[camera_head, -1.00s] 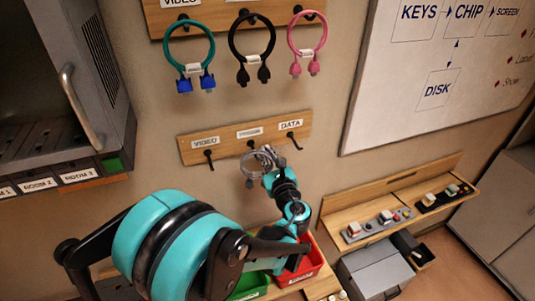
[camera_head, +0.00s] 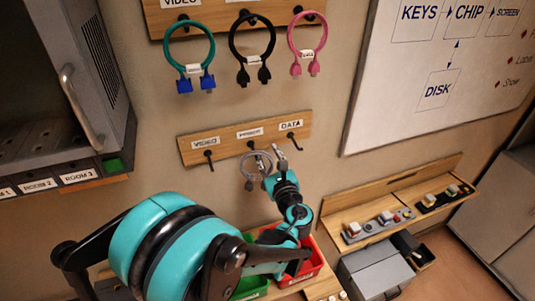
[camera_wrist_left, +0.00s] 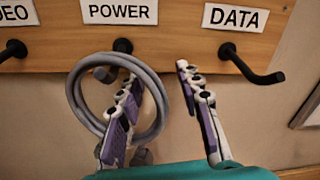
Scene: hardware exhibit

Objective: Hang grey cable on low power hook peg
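The grey cable (camera_head: 244,167) is a coiled loop at the middle peg of the low board. In the left wrist view, the loop (camera_wrist_left: 74,92) passes over the peg (camera_wrist_left: 122,45) under the POWER label and appears to hang on it. Its plugs sit at the bottom, partly behind a finger. My left gripper (camera_head: 272,157) is open just right of the peg. In the left wrist view, one finger of the gripper (camera_wrist_left: 159,73) overlaps the loop and the other is outside to the right; whether the first touches the cable is unclear. My right gripper is not in view.
The DATA peg (camera_wrist_left: 260,75) sticks out close to the right of my left gripper; the VIDEO peg (camera_head: 209,160) is on the left. Teal, black and pink cables hang on the upper board (camera_head: 230,18). Red (camera_head: 305,272) and green (camera_head: 250,286) bins stand below.

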